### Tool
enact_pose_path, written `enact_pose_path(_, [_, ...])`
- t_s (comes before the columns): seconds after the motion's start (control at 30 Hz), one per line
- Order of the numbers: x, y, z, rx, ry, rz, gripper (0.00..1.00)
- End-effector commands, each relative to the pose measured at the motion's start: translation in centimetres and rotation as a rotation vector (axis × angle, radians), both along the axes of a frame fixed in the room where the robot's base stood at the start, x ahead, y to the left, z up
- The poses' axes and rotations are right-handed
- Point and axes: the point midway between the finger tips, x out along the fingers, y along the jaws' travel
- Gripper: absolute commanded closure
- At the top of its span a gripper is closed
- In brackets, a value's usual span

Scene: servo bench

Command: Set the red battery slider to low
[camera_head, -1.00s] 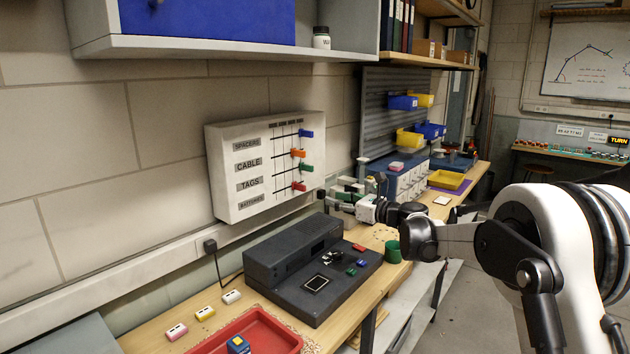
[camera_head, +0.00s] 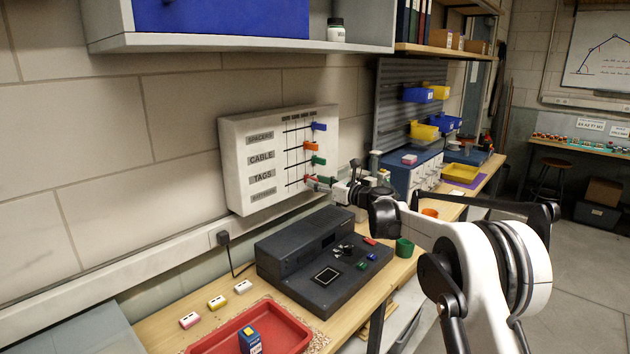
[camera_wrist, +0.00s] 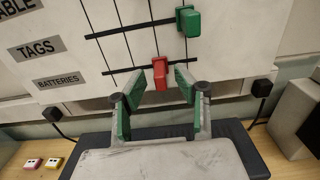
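The white slider panel (camera_head: 232,165) hangs on the wall with four labelled rows. The red slider (camera_wrist: 160,73) is in the bottom row, level with the "BATTERIES" label (camera_wrist: 60,81), right of the middle of its track. It also shows in the head view (camera_head: 308,180), partly covered by my gripper. The small headings above the columns are too small to read. My gripper (camera_wrist: 158,78) is open at the panel, with one green-padded finger on each side of the red knob. Gaps show between knob and pads.
The green slider (camera_wrist: 188,21) sits just above and right of my fingers. Orange (camera_head: 311,146) and blue (camera_head: 319,127) sliders are higher up. A dark device (camera_head: 300,290) stands on the bench below. A red tray (camera_head: 290,315) lies in front.

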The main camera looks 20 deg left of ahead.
Motion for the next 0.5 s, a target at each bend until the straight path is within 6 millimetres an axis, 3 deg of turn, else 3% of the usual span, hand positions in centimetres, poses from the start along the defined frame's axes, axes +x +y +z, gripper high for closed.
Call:
enact_pose_path(0.2, [0.48,1.16,0.01,0.000,0.000,-0.001,0.70])
enact_pose_path(0.5, [0.50,1.25,-0.03,0.000,0.000,-0.001,0.71])
